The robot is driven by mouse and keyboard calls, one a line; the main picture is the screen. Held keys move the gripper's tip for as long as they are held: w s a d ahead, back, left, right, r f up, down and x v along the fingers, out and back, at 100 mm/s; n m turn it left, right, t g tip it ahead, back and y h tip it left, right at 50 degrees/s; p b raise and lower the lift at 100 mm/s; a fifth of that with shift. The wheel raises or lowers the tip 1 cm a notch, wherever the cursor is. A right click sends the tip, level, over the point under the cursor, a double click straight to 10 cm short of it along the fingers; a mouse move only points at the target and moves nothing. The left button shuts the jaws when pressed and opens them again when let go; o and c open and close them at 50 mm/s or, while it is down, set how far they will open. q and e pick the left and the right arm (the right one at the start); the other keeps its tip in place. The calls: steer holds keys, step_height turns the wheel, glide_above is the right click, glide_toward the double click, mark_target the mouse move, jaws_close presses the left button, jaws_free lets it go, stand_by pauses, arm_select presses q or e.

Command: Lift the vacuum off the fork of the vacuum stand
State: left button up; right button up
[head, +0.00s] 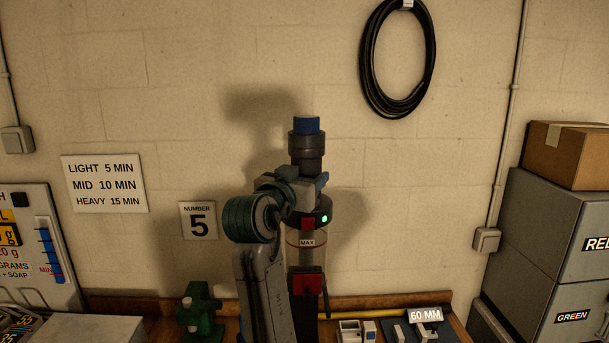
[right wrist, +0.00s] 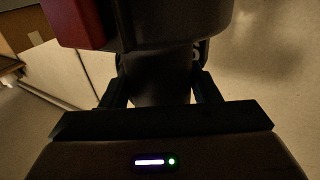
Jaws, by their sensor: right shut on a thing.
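The vacuum (head: 306,147) stands upright in the middle of the head view, with a blue top, dark neck, clear section marked MAX and red parts. My right gripper (head: 306,184) is shut on its dark neck, below the blue top. In the right wrist view, the two fingers (right wrist: 161,92) press on either side of the dark round neck (right wrist: 158,68), with a red part (right wrist: 75,22) at upper left. The vacuum's lower end is partly hidden by my right arm. I cannot make out the stand or its fork. My left gripper is not in view.
A green tool (head: 198,310) stands on the wooden bench left of my arm. Small blocks and a 60 MM sign (head: 426,314) lie to the right. A grey cabinet (head: 545,235) with a cardboard box (head: 567,155) is at far right.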

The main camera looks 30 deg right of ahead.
steer(key=shift+s+a+r, duration=0.15)
steer(key=shift+s+a, duration=0.3)
steer(key=shift+s, duration=0.3)
steer(key=s+a+b, duration=0.4)
steer(key=s+b, duration=0.3)
steer(key=b, duration=0.8)
steer(key=shift+s+a, duration=0.35)
stand_by(0.9)
stand_by(0.5)
